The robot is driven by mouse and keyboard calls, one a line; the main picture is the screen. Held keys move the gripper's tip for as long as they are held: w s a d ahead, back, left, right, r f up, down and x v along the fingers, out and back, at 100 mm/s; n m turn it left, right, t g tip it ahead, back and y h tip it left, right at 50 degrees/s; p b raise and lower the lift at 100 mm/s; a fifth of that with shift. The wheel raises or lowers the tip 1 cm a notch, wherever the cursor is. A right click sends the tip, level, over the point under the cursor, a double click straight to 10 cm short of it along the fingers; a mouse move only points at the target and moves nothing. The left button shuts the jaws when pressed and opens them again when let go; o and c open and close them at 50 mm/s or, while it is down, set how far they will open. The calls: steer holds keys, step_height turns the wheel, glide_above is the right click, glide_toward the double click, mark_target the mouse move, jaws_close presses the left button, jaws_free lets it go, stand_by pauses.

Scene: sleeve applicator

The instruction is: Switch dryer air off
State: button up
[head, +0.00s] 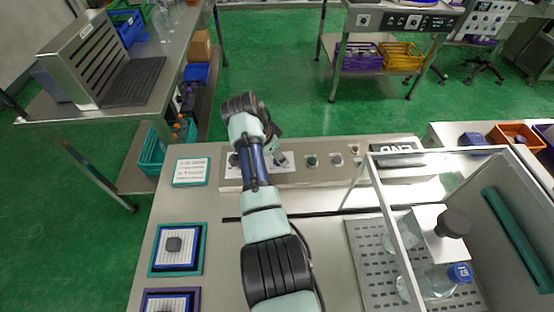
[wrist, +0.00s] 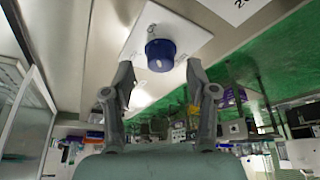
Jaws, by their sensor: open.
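In the wrist view a dark blue round knob (wrist: 160,54) with a pale mark stands on a white plate (wrist: 195,40). I cannot tell whether this is the dryer air switch, since its label is not legible. My gripper (wrist: 159,70) is open and empty. Its two fingertips are apart, one to each side of the knob and slightly below it in the picture, with no clear contact. In the head view a beige control panel (head: 295,176) lies at the table's far side. My arm covers part of it, and the gripper's fingers are mostly hidden there.
A green knob (head: 311,160) and other controls sit right of my arm on the panel. A clear-walled enclosure (head: 375,190) with bottles stands at the right. A teal-framed sign (head: 190,171) and a teal tray (head: 153,262) lie left.

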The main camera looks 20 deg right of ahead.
steer(key=shift+x, duration=0.9)
jaws_close()
